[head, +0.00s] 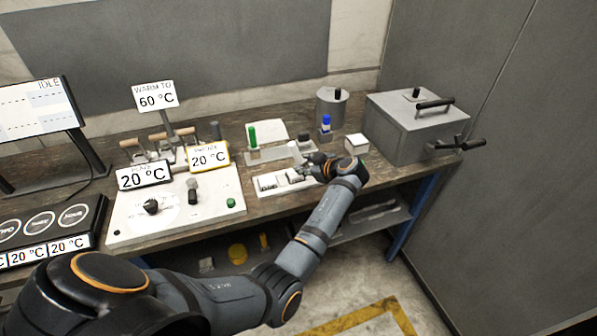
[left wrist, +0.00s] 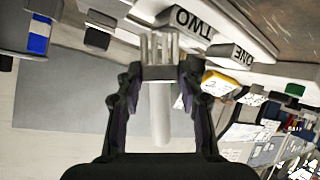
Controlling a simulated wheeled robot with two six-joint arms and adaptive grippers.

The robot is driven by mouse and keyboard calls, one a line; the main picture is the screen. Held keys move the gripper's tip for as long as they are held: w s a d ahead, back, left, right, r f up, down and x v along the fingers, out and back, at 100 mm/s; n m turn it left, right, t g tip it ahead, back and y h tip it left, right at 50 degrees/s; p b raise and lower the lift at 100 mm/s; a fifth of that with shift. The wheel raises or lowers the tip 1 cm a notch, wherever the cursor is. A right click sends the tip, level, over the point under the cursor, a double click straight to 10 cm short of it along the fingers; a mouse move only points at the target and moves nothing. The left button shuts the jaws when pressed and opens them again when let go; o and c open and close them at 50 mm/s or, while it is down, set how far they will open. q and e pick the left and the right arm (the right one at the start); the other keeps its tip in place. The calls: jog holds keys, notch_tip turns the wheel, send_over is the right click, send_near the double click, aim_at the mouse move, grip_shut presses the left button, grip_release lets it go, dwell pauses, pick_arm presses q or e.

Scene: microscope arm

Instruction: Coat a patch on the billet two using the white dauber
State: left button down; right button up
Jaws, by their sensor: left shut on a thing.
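My left gripper (head: 313,165) is shut on the white dauber (head: 296,153), beside the white tray (head: 260,193) on the bench. In the left wrist view the white dauber (left wrist: 160,115) lies between the fingers (left wrist: 162,72), with a pale, pronged-looking end just past the fingertips. Billet two (left wrist: 188,18), a grey block marked TWO, is in the tray near that end. Billet one (left wrist: 232,53), marked ONE, lies beside it. In the head view the two blocks show small in the tray, their lettering unreadable. I cannot tell whether the dauber touches billet two. My right gripper is not in view.
A rack (head: 268,154) with a green-handled tool (head: 252,137) stands behind the tray. A blue-topped item (head: 326,123), a grey canister (head: 332,106), a small white box (head: 356,144) and a large lidded grey box (head: 414,126) stand right. A white panel (head: 180,215) is left.

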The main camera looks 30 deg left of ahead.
pick_arm(q)
jog(key=shift+d+f, duration=0.2)
jog(key=shift+f, duration=0.15)
